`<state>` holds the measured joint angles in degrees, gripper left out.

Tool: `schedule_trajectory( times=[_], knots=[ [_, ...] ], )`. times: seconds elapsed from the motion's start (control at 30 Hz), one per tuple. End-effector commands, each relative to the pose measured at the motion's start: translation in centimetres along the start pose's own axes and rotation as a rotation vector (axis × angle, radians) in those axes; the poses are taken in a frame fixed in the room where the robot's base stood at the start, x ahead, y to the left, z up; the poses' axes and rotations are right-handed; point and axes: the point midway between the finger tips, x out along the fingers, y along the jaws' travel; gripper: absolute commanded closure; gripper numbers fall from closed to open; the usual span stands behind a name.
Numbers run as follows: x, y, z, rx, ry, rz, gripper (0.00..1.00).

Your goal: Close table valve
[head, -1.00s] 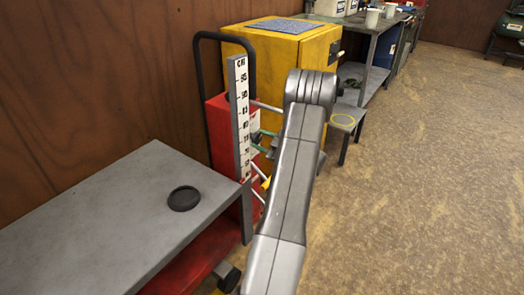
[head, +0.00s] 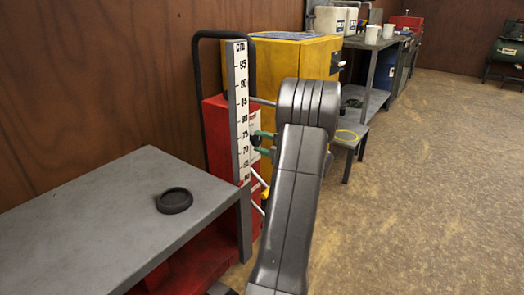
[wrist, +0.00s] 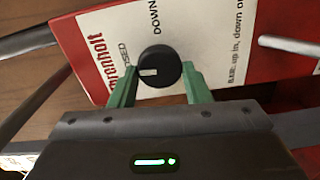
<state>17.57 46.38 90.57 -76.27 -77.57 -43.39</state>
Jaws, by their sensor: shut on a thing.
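The table valve is a round black knob (wrist: 160,65) with a white mark, on a white label of the red unit (wrist: 85,45) in the wrist view. The label reads "DOWN" above the knob and part of "CLOSED" to its left. The white mark sits on the knob's lower left side, toward "CLOSED". My gripper (wrist: 159,78) has its green fingers on either side of the knob and is shut on it. In the head view my gripper (head: 262,142) is partly hidden behind the scale and my arm; the knob is hidden there. The red unit (head: 215,130) also shows there.
A grey lift table (head: 110,200) carries a dark round dish (head: 174,200). An upright centimetre scale (head: 239,110) stands at its corner. The floor on the right is clear.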

Motion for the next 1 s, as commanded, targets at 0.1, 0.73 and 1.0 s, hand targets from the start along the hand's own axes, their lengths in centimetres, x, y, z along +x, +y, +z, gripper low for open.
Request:
schedule_trajectory(
  times=[0.1,0.73,1.0],
  knots=[
    [-0.03,-0.29,-0.02,-0.048,0.001,-0.002,0.79],
    [-0.02,-0.19,-0.03,-0.103,0.001,-0.003,0.79],
    [-0.01,-0.14,-0.02,-0.103,0.000,-0.002,0.36]
  ],
)
